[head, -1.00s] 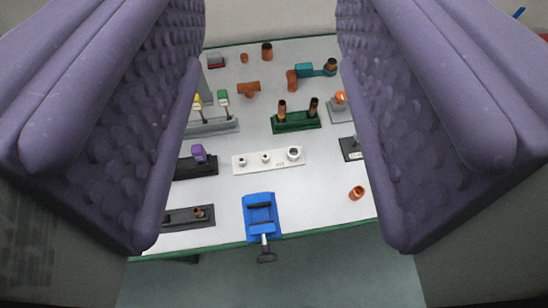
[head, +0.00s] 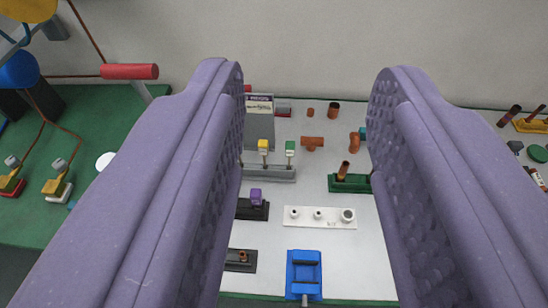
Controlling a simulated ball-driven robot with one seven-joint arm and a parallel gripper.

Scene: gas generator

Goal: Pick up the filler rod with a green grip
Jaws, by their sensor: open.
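The filler rod with a green grip (head: 290,149) stands upright in a grey holder (head: 282,175). A similar rod with a yellow grip (head: 263,146) stands just to its left in the same holder. My gripper (head: 310,75) is open and empty, with its two purple ribbed fingers wide apart. The holder and both rods show in the gap between the fingers, nearer the left finger. Neither finger appears to touch them. The lower end of the green-grip rod is small and hard to make out.
A grey upright panel (head: 259,120) stands behind the rods. A purple-topped piece (head: 256,197), a white fitting plate (head: 320,218), a green stand (head: 349,183) and a blue clamp (head: 303,273) lie nearer. Copper fittings (head: 312,142) sit farther back, before a wall.

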